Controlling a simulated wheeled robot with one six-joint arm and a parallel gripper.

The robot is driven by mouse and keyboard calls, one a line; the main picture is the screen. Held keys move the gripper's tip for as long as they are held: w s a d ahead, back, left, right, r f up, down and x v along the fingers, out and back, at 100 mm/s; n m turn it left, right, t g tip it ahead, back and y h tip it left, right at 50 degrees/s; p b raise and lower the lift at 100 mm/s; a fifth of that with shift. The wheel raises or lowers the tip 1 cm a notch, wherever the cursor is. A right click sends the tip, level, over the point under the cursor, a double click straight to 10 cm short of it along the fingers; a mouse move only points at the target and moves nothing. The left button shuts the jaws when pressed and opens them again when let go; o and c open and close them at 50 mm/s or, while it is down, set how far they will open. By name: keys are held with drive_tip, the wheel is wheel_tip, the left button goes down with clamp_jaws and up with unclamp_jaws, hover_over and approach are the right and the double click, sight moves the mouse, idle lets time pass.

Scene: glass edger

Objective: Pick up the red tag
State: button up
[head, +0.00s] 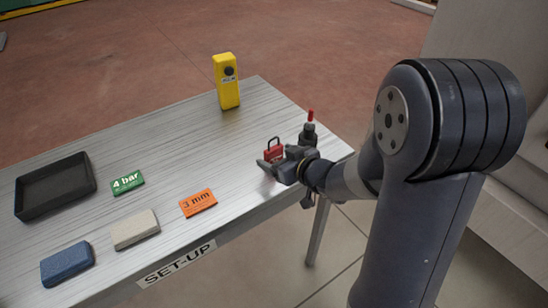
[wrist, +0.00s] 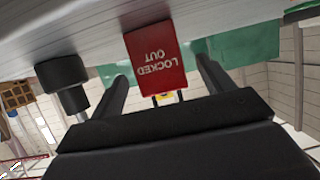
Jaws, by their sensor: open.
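The red tag (head: 274,153), with a dark loop on top, stands near the right end of the table. In the wrist view, which is upside down, the red tag (wrist: 155,58) reads "LOCKED OUT" and lies between my two fingers, with gaps at both sides. My gripper (head: 272,161) is open and reaches in from the right, low over the table; its fingers (wrist: 162,80) also show in the wrist view. The fingers hide the lower part of the tag in the head view. I cannot tell whether a finger touches it.
A dark bottle-like object (head: 309,134) with a red tip stands close behind my gripper. A yellow device (head: 227,82) stands at the back edge. A green tag (head: 127,182), orange tag (head: 198,203), beige block (head: 135,229), blue block (head: 67,264) and black tray (head: 56,205) lie leftward.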

sight(276, 156)
drive_tip(key=x, duration=0.4)
drive_tip(key=shift+w+a+f, duration=0.1)
drive_tip(key=shift+w+f, duration=0.05)
drive_tip(key=shift+f, duration=0.05)
drive_tip(key=c, duration=1.1)
